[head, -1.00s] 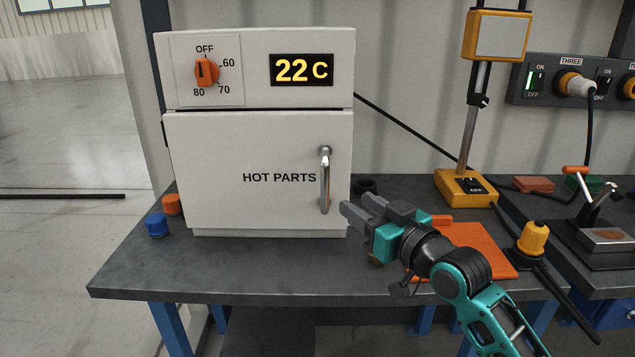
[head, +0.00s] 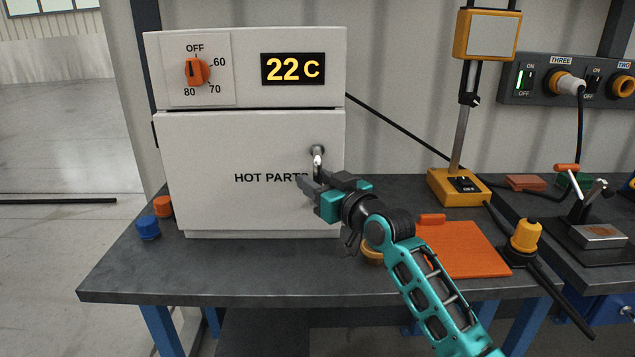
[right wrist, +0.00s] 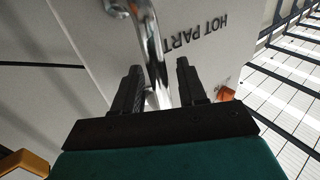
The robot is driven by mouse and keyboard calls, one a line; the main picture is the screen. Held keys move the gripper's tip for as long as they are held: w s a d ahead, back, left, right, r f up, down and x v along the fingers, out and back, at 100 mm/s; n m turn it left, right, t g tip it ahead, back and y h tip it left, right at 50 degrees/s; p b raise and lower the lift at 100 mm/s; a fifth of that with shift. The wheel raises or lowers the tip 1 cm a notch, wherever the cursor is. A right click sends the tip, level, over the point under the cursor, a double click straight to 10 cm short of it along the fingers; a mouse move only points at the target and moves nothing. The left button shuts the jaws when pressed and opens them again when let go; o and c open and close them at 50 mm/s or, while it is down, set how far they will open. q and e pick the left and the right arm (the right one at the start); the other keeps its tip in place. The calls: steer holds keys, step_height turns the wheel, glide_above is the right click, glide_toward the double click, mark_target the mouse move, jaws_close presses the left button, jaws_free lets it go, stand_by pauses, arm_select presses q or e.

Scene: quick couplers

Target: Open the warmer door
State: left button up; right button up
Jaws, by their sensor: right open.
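The warmer (head: 245,70) is a white box on the bench, with its door (head: 220,205) shut and marked "HOT PARTS". A vertical metal handle (head: 317,158) is on the right side of the door; its lower part is hidden behind my right gripper in the head view. My right gripper (head: 308,186) is open at the handle. In the right wrist view the handle (right wrist: 152,50) runs down between the two open fingers (right wrist: 157,85); I cannot tell whether either finger touches it. My left gripper is not in view.
The warmer's orange dial (head: 196,72) points to OFF and its display (head: 293,69) reads 22 C. A blue cap (head: 148,228) and an orange cap (head: 162,206) lie left of it. An orange mat (head: 462,250) and a yellow stand (head: 459,186) are to the right.

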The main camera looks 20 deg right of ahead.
jaws_close()
steer(key=shift+s+a, duration=0.1)
steer(key=shift+s, duration=0.05)
stand_by(0.6)
